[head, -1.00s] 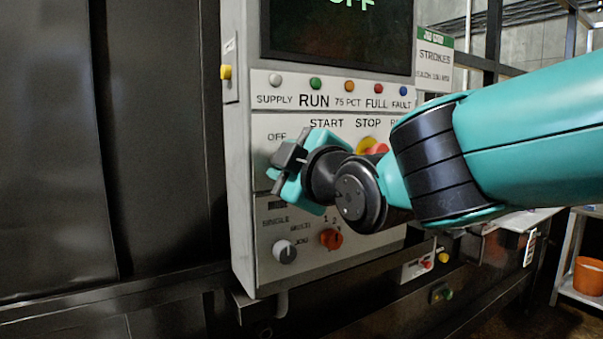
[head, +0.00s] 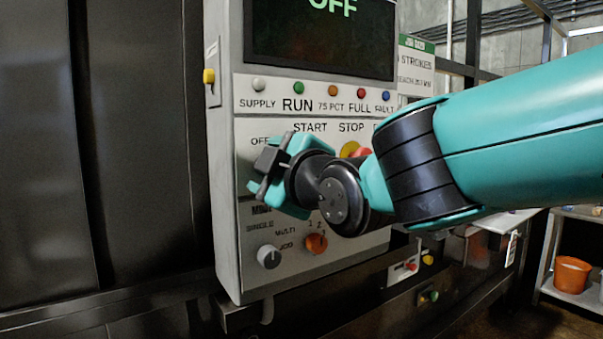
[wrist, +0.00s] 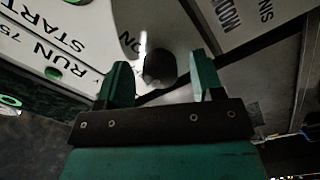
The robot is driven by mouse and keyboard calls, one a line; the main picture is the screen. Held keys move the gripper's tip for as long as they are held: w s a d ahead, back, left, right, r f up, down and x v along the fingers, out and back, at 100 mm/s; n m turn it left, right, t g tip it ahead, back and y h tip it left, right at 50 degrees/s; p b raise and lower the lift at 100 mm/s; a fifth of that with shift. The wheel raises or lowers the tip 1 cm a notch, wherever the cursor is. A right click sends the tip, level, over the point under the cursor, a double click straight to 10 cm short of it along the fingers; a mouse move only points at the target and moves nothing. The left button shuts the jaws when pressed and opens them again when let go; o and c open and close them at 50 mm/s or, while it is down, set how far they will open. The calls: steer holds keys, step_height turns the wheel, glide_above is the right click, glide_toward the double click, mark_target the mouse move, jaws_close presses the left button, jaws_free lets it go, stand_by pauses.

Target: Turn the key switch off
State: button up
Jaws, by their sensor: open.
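The key switch appears in the wrist view as a dark rounded key head (wrist: 158,68) with a bright strip beside it, near an "ON" label on the pale panel. My gripper (wrist: 161,80) is open, with one teal finger on each side of the key head. Whether either finger touches it I cannot tell. In the head view my gripper (head: 271,172) is at the panel's left side, just below the "OFF" label, and hides the key switch. The direction of the key is unclear.
The control panel (head: 222,205) has a screen (head: 318,38) reading "OFF" and a row of coloured lamps. A red button (head: 364,153) is partly behind my arm. A yellow button (head: 209,76) is on the left side.

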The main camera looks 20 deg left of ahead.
steer(key=b+v, duration=0.5)
steer(key=v, duration=1.2)
steer(key=shift+d, duration=0.15)
steer(key=s+d+f+m+g+h, duration=0.1)
steer(key=d+f+m+g+h, duration=0.3)
steer(key=d+f+m, duration=0.45)
steer(key=s+d+f+m+g+h, duration=0.2)
steer(key=d+f+m+g+h, duration=0.3)
steer(key=f, duration=0.7)
steer(key=s+d+f+m+g+p, duration=0.1)
steer(key=s+d+f+g, duration=0.1)
steer(key=s+d, duration=0.3)
steer(key=shift+s+d+f+g, duration=0.4)
steer(key=shift+s+f, duration=0.2)
steer(key=shift+f, duration=0.2)
